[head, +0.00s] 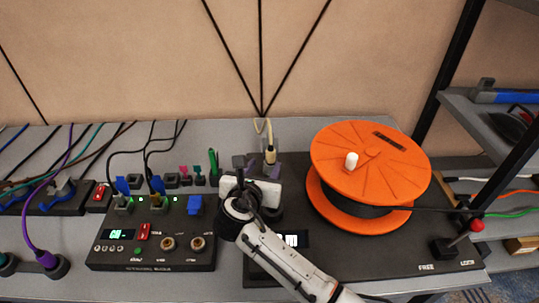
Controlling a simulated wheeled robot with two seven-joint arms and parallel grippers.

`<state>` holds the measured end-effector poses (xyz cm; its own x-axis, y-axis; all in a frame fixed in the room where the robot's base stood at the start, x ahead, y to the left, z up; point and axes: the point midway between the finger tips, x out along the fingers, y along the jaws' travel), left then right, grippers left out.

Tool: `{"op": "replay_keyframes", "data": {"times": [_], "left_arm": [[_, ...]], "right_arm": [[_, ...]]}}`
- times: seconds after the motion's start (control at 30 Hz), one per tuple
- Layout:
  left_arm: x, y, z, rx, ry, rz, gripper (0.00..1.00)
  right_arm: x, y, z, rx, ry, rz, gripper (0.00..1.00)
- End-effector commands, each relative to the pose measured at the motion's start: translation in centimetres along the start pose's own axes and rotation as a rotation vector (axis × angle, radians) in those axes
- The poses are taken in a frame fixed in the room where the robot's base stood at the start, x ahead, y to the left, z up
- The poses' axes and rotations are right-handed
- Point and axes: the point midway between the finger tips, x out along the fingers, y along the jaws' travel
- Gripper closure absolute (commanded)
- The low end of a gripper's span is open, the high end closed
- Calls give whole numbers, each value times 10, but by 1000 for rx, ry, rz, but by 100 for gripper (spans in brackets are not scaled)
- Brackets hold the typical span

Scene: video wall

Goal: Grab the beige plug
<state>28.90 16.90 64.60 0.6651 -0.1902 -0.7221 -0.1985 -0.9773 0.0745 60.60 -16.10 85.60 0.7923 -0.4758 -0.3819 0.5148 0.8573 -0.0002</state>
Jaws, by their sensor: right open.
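The beige plug (270,155) stands upright at the back of a dark box in the middle of the bench, with a beige cable looping up from its top. My right gripper (254,165) reaches in from the lower right and is open. Its white body lies just in front of the plug, and its dark fingertips are close to the plug's lower part. That lower part is partly hidden, and I cannot tell whether the fingers touch it. My left gripper is not in view.
A large orange cable reel (335,150) stands right of the plug. A black control panel (150,240) with blue plugs and knobs lies left. A green plug (213,163) stands nearby. A red-knobbed lever (477,225) is at the far right. A wall rises behind.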

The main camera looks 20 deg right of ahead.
Motion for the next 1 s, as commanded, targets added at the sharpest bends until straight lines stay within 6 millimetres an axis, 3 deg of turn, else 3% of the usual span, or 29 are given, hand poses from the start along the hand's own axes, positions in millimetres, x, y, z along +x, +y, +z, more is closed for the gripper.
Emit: {"op": "replay_keyframes", "data": {"times": [0.47, 0.77, 1.0], "left_arm": [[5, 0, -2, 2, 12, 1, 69], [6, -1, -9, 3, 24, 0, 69], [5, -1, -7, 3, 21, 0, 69]], "right_arm": [[55, -3, 5, -1, 0, -1, 56], [59, -3, 6, 1, 1, 0, 56], [59, -3, 5, 0, 1, 0, 97]]}}
